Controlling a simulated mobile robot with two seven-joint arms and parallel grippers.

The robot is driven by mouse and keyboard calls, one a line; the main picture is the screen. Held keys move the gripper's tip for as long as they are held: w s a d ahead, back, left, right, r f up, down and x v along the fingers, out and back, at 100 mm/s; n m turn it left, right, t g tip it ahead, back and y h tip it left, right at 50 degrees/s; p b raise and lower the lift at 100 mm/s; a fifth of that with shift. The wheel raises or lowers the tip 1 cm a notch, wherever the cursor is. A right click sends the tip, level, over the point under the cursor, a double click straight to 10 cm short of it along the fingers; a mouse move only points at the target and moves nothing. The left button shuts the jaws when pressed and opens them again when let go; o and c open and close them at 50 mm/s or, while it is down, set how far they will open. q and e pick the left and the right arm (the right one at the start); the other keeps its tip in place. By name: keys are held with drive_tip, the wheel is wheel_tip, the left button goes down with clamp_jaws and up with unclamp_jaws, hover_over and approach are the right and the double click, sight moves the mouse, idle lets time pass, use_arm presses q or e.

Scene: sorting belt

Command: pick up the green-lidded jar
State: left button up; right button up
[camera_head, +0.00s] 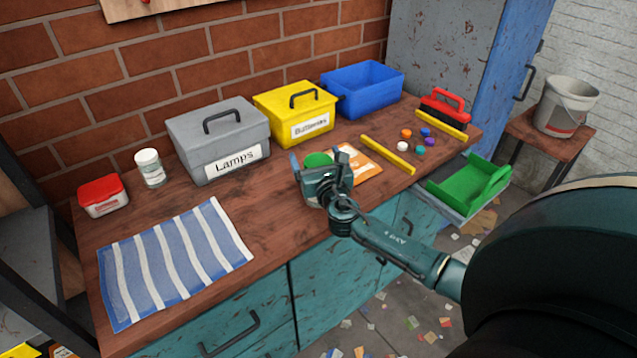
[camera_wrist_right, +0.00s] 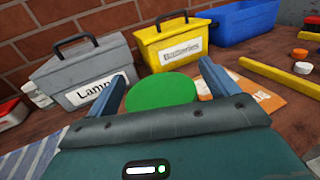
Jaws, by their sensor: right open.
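The green-lidded jar shows mostly as a round green lid (camera_head: 318,160) on the workbench, in front of the grey and yellow boxes. In the wrist view its green lid (camera_wrist_right: 161,91) lies between the two blue fingers, and its body is hidden behind my gripper. My right gripper (camera_head: 322,163) is open at the jar, with one finger on each side of the lid. I cannot tell whether the fingers touch it. My left gripper is not in view.
Behind stand a grey "Lamps" box (camera_head: 198,135), a yellow "Batteries" box (camera_head: 275,108) and a blue bin (camera_head: 350,97). An orange packet (camera_head: 366,168) lies right beside the gripper, near a yellow bar (camera_head: 388,154). A striped cloth (camera_head: 170,262) lies left.

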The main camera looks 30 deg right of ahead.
drive_tip(key=c, duration=1.5)
